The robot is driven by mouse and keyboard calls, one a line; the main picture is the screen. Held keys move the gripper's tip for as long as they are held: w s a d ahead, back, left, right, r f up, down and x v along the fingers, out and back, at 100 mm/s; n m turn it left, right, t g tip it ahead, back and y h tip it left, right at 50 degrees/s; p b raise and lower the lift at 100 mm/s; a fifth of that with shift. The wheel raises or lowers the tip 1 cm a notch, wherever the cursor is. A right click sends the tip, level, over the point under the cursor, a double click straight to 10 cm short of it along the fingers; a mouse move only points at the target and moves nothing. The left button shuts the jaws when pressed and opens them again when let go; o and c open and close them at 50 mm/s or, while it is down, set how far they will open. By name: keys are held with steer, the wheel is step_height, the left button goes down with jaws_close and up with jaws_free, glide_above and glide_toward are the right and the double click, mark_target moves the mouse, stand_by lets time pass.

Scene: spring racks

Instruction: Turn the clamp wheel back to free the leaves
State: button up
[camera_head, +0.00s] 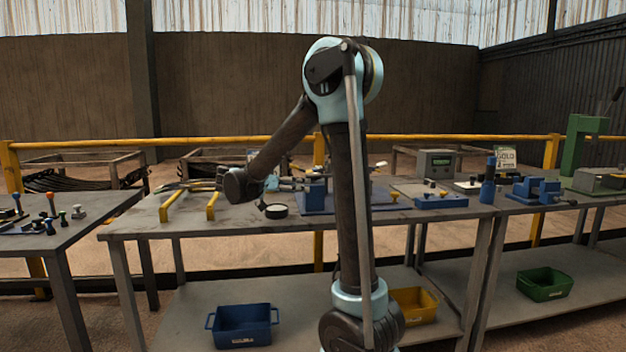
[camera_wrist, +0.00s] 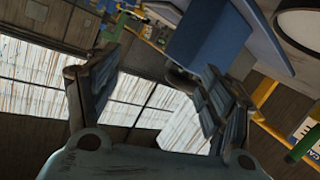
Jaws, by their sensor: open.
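My gripper (camera_head: 285,184) is over the middle bench, just left of a blue clamp fixture (camera_head: 316,197). In the wrist view my gripper (camera_wrist: 150,78) is open, with nothing between its fingers. A blue body (camera_wrist: 207,38), which looks like part of the fixture, shows beyond the fingers at the top. No clamp wheel can be made out clearly; my arm hides part of the fixture in the head view. Grey strips, perhaps the leaves (camera_head: 196,186), lie by two yellow stands (camera_head: 172,206) at the bench's left.
A round dark-rimmed, pale-topped piece (camera_head: 276,210) sits near the bench's front edge; it also shows in the wrist view (camera_wrist: 304,26). A blue tray of parts (camera_head: 440,202) and a blue vise (camera_head: 537,190) stand right. Blue (camera_head: 242,326) and green (camera_head: 545,283) bins are below.

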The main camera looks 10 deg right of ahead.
mark_target(314, 174)
steer(key=w+a+r+m+t+h, duration=0.1)
steer(key=w+a+m+t+h, duration=0.15)
steer(key=a, duration=0.55)
steer(key=shift+g+y, duration=0.25)
steer(key=shift+g, duration=0.2)
steer(key=x, duration=1.7)
steer(key=shift+w+d+r, duration=0.1)
steer(key=shift+w+d, duration=0.05)
steer(key=shift+w, duration=0.15)
steer(key=c, duration=1.1)
